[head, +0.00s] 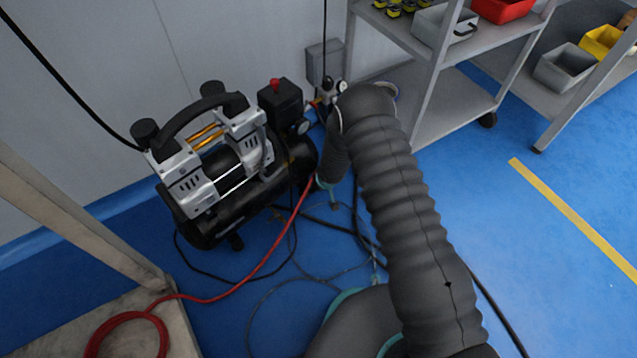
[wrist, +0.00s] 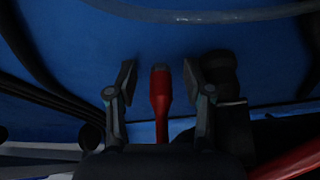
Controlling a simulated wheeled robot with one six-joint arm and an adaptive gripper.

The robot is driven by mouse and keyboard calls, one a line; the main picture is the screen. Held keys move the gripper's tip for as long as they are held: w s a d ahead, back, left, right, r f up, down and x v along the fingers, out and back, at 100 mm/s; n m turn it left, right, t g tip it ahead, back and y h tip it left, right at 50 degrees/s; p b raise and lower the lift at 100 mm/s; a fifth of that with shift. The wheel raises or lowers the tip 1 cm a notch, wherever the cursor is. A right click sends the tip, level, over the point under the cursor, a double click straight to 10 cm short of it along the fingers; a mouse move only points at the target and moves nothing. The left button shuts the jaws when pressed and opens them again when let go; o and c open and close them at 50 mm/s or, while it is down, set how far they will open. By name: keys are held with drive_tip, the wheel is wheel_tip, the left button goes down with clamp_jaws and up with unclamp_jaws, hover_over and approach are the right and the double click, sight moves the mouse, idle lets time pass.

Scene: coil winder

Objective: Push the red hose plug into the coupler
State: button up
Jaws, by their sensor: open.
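In the wrist view, the red hose plug (wrist: 160,88) lies between the fingers of my gripper (wrist: 160,76). The gripper is open, with a gap between each finger and the plug. The plug's lower end is hidden behind the gripper body. In the head view, the gripper is mostly hidden behind my grey-sleeved arm. A red hose (head: 285,232) runs from the compressor side near my arm to the floor; its upper end is covered. I cannot make out the coupler clearly in either view.
A black and silver compressor (head: 222,160) stands left of my arm by the wall. Dark cables (head: 300,275) lie on the blue floor. A hose coil (head: 130,318) rests on a board at lower left.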

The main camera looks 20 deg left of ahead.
drive_tip(key=shift+c, duration=0.3)
clamp_jaws()
drive_tip(key=shift+r, duration=0.1)
drive_tip(key=shift+s+d+r, duration=0.25)
drive_tip(key=shift+r, duration=0.1)
drive_tip(key=s+d+r+p, duration=0.1)
drive_tip(key=s+d+r, duration=0.6)
drive_tip(key=s, duration=0.3)
drive_tip(key=shift+d, duration=0.75)
drive_tip(key=shift+s+r, duration=0.1)
drive_tip(key=shift+s, duration=0.05)
